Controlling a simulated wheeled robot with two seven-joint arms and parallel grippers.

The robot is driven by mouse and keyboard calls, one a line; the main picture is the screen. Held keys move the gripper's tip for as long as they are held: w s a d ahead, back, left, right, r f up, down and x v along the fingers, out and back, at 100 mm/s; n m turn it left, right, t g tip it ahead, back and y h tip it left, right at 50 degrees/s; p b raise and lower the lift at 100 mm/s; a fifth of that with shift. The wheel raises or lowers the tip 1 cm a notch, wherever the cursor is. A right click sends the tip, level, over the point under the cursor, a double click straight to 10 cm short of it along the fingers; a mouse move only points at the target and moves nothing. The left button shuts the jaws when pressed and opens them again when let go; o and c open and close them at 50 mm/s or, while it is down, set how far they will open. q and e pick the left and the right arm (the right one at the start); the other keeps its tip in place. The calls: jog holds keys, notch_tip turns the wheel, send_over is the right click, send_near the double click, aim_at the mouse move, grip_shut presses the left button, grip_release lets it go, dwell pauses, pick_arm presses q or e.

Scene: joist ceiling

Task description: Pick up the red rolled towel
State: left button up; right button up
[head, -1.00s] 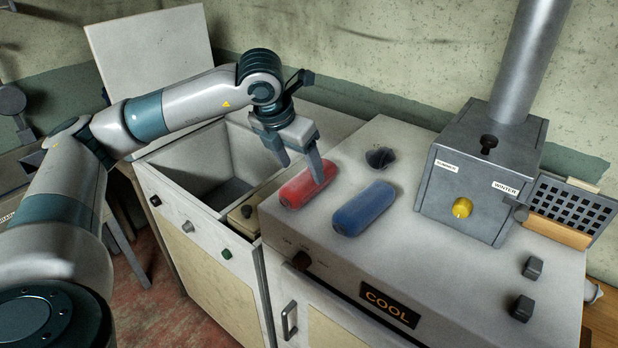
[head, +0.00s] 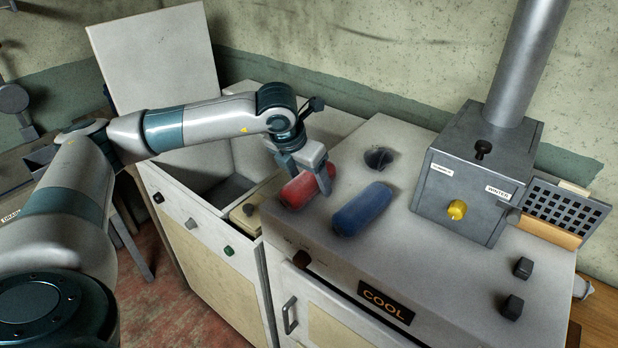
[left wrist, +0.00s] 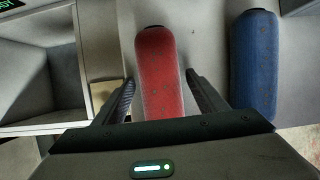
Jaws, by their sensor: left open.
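The red rolled towel (head: 298,191) lies on the white counter top near its left edge in the head view. My left gripper (head: 309,178) is at the towel from above, with its fingers on either side of it. In the left wrist view the red rolled towel (left wrist: 159,70) lies between the two spread fingers of my left gripper (left wrist: 160,95), with gaps visible at both sides. The fingers hide part of the towel in the head view. My right gripper is not in view.
A blue rolled towel (head: 362,210) lies close to the right of the red one. A dark round hole or bowl (head: 379,158) is behind them. A grey metal box with a pipe (head: 470,170) stands to the right. An open-lidded basin unit (head: 190,225) is at left.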

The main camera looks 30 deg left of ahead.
aim_at(309, 174)
pick_arm(q)
jog(key=shift+f, duration=0.15)
dwell(0.3)
jog(key=c, duration=1.2)
jog(key=shift+w+r+b, duration=0.1)
jog(key=shift+r+b, duration=0.55)
jog(key=shift+r, duration=0.1)
notch_tip(309, 174, up, 2)
jog(key=shift+r+b, duration=0.15)
jog(key=shift+b, duration=0.6)
jog(key=s+d+r+b, duration=0.4)
jog(key=s+d+r, duration=0.2)
jog(key=d, duration=0.3)
jog(key=shift+s+d+r, duration=0.35)
jog(key=shift+s+r, duration=0.05)
jog(key=shift+r, duration=0.25)
